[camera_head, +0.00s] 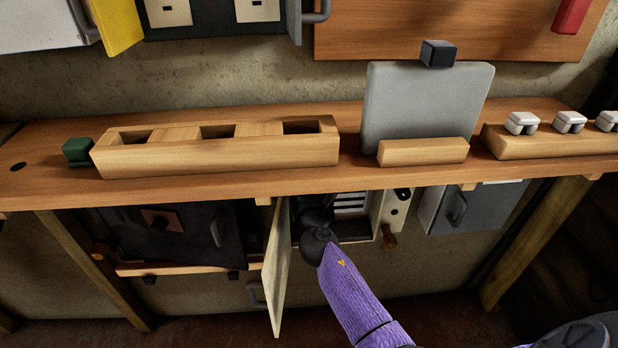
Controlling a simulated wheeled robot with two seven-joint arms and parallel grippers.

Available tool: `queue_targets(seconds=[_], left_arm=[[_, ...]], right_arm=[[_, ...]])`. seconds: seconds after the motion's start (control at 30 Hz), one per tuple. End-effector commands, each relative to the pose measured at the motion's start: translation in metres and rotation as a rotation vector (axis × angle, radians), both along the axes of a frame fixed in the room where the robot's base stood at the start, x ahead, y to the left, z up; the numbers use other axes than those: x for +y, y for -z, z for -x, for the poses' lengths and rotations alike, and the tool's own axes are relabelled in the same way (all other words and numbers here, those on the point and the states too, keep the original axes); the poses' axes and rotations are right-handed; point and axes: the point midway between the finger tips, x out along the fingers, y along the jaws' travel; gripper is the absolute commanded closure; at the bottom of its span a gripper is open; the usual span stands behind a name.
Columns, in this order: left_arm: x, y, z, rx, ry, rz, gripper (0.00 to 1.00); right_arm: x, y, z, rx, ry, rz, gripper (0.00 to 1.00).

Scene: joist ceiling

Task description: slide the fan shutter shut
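I cannot tell for sure which part is the fan shutter. Under the shelf, a small box with white slats (351,202) has its cream door (277,268) swung open toward me. My purple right arm comes in from the lower right and reaches into this box. The dark end of the arm, with my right gripper (313,214), is at the slats' left side. Its fingers are too dark and hidden to show whether they are open or touching anything. My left gripper is not in view.
The wooden shelf (230,188) overhangs the box. Right of the box are a cream panel (396,208) with a wooden knob (389,240) and a grey cabinet (470,207). A grey plate (425,100) stands on the shelf.

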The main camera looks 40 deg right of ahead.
Motion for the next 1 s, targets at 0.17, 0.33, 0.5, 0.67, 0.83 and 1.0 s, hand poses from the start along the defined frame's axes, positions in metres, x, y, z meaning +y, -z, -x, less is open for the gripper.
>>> queue_targets(seconds=[0.17, 0.33, 0.5, 0.67, 0.83, 1.0], left_arm=[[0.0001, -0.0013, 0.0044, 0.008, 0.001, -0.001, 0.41], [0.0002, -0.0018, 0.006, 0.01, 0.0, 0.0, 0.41], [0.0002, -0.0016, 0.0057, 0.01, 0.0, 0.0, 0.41], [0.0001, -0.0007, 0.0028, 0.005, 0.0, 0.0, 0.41], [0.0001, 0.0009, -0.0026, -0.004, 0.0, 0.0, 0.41], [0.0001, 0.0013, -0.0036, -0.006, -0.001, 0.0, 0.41]], right_arm=[[0.0002, 0.0006, 0.0001, 0.001, 0.0, 0.0, 1.0], [0.0002, 0.0007, 0.0002, 0.001, 0.0, 0.0, 1.0], [0.0003, 0.0009, 0.0002, 0.002, -0.001, -0.001, 1.0], [0.0003, 0.001, 0.0003, 0.002, 0.0, -0.001, 1.0], [0.0003, 0.0013, 0.0003, 0.002, 0.0, -0.001, 1.0], [0.0003, 0.0014, 0.0003, 0.003, 0.0, -0.002, 1.0]])
